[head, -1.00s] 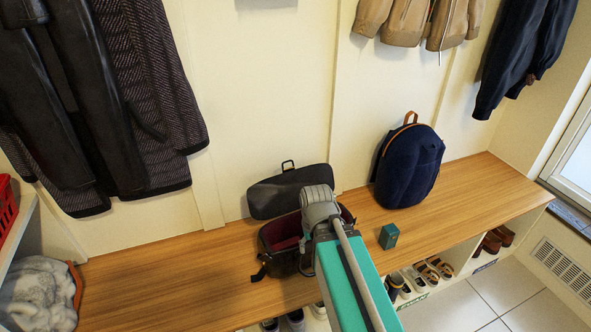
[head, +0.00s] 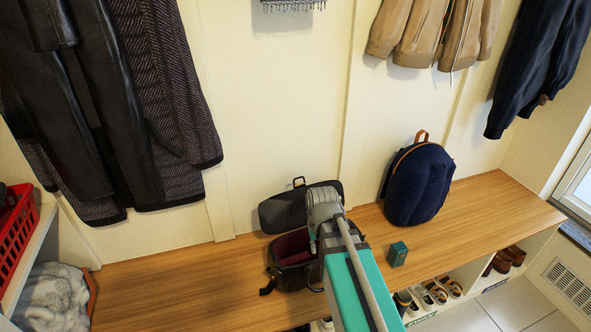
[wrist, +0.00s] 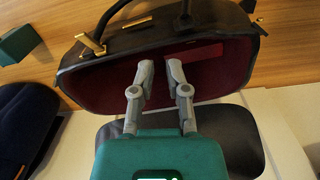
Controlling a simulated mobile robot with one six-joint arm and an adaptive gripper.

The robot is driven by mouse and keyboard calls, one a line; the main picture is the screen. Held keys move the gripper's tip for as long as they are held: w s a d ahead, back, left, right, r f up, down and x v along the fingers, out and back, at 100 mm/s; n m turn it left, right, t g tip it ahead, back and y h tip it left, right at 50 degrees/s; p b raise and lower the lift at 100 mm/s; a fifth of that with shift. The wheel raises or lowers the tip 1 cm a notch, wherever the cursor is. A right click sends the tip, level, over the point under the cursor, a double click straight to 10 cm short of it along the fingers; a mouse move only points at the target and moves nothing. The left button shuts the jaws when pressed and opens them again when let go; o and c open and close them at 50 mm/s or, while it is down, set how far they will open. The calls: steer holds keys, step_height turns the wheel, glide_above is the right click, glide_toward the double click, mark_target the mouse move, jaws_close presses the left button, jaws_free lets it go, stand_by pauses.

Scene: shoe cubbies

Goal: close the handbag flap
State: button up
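The black handbag (head: 288,275) with a dark red lining sits on the wooden bench, its mouth open. Its dark flap (head: 283,212) stands raised behind the mouth, toward the wall. In the wrist view the bag (wrist: 100,64) shows with its handles at the top, and the flap (wrist: 240,135) lies below, partly covered by my gripper. My gripper (wrist: 160,72) is open, its two grey fingers apart with nothing between them. They overlap the red lining in the picture; I cannot tell whether they touch it. In the head view my arm hides the bag's right part and the fingertips.
A small dark green box (head: 397,254) and a navy backpack (head: 419,185) stand to the right on the bench (head: 180,285). Coats (head: 95,110) hang at the left. A red basket (head: 15,235) and grey fabric (head: 50,298) are at the far left.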

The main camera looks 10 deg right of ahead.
steer(key=w+a+r+n+p, duration=0.1)
steer(key=w+r+p, duration=0.5)
steer(key=w, duration=0.2)
steer(key=w+a+r+p, duration=0.1)
steer(key=w+r+p, duration=0.5)
steer(key=w, duration=0.3)
steer(key=w+a+r+n+t+p, duration=0.1)
steer(key=w+a+r+p, duration=0.1)
steer(key=w+r+p, duration=0.4)
steer(key=shift+w+a+r+n, duration=0.1)
steer(key=shift+w+r, duration=0.15)
steer(key=shift+w, duration=0.25)
steer(key=shift+w+d+r+n, duration=0.1)
steer(key=shift+w+r, duration=0.2)
steer(key=shift+w, duration=0.15)
steer(key=shift+w+a+r+n, duration=0.1)
steer(key=shift+w+r, duration=0.15)
steer(key=shift+w, duration=0.25)
jaws_close()
steer(key=shift+f, duration=0.15)
